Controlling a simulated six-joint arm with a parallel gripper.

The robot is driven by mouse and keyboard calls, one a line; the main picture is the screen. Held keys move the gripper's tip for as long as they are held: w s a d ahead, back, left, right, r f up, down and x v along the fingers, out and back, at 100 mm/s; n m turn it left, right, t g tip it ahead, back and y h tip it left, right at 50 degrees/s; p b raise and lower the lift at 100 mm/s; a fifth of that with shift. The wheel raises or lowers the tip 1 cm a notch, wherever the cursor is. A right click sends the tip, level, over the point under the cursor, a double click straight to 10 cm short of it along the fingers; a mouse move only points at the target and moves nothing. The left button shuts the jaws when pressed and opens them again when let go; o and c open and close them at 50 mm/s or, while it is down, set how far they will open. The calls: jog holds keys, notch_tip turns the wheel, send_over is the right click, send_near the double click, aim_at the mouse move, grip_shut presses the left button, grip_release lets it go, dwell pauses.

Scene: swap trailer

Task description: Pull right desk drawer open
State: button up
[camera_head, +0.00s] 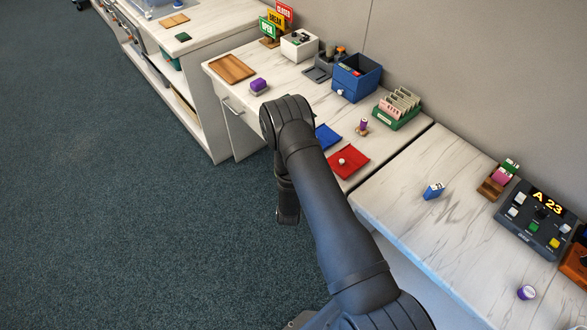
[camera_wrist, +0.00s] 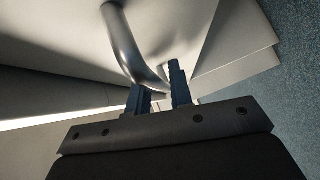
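The desk (camera_head: 262,93) runs along the wall in the head view, with a handle (camera_head: 231,106) on its left front. The right drawer is hidden behind my arm there. In the wrist view, a curved metal handle (camera_wrist: 123,42) stands out from a pale drawer front (camera_wrist: 60,38). Its near end curves down between the two dark fingers of my gripper (camera_wrist: 158,78). The fingers are apart, and the handle does not clearly fill the space between them. I cannot tell whether either finger touches it. The fingers are hidden in the head view.
On the desk are a wooden tray (camera_head: 232,69), a blue box (camera_head: 355,78), a card rack (camera_head: 397,108) and a red mat (camera_head: 348,162). Another counter (camera_head: 400,205) with a control box (camera_head: 540,218) stands at the right. The carpet (camera_head: 130,220) at the left is clear.

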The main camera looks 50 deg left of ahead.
grip_shut()
jog(key=s, duration=2.6)
jog(key=shift+s, duration=0.35)
jog(key=shift+o, duration=0.2)
grip_release()
jog(key=shift+d, duration=0.1)
jog(key=v, duration=1.7)
jog(key=shift+s, duration=0.15)
